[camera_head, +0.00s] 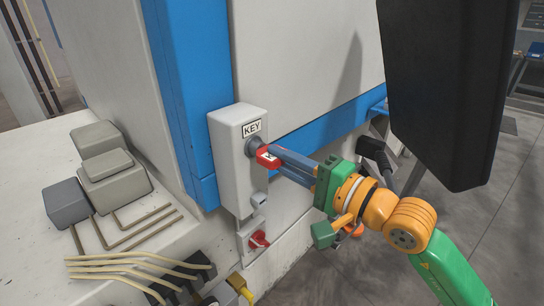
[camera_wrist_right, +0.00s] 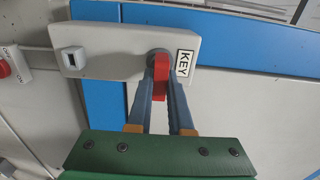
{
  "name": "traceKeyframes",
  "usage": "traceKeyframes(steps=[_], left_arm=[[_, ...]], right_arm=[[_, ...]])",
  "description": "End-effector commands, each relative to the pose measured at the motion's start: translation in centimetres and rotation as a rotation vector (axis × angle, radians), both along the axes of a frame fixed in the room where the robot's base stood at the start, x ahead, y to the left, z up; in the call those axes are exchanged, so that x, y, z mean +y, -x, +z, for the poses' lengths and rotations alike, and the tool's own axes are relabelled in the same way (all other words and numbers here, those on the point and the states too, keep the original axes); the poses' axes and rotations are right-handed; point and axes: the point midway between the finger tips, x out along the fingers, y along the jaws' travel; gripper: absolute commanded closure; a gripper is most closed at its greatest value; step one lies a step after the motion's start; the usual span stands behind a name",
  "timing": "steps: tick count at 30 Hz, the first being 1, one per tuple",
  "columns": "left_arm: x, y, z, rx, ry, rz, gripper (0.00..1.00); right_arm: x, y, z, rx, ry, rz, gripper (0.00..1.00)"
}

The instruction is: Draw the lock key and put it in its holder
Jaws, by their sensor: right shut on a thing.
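A white lock box (camera_head: 228,180) marked KEY is fixed to the blue and white machine. Its round grey lock (camera_head: 252,146) sits beside the label. The red lock key (camera_head: 267,157) is at the lock, with its red head against or very near it; the shaft is hidden. My right gripper (camera_head: 278,161) is shut on the key's head, and its two fingers flank the red key (camera_wrist_right: 160,78) in the right wrist view. A small grey socket-like piece (camera_head: 259,200), perhaps the holder, is lower on the box and appears empty (camera_wrist_right: 73,59). My left gripper is not in view.
A smaller plate with a red knob (camera_head: 259,240) is below the lock box. Grey blocks (camera_head: 105,165) and cables (camera_head: 140,263) lie on the ledge at left. A large dark panel (camera_head: 445,80) hangs close above my right arm. Open floor lies at right.

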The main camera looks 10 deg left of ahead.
Motion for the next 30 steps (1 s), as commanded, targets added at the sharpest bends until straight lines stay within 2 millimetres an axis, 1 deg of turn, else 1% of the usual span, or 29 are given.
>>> traceKeyframes(steps=[6, 26, 30], left_arm=[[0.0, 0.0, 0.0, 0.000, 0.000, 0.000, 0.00], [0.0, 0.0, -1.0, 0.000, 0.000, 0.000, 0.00], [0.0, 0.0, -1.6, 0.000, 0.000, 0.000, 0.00]], right_arm=[[-0.1, 0.0, 0.2, -0.004, -0.003, -0.001, 1.00], [-1.0, 0.7, 0.0, 0.000, -0.002, 0.000, 1.00], [-1.8, 1.2, -0.1, 0.000, -0.002, -0.001, 1.00]])
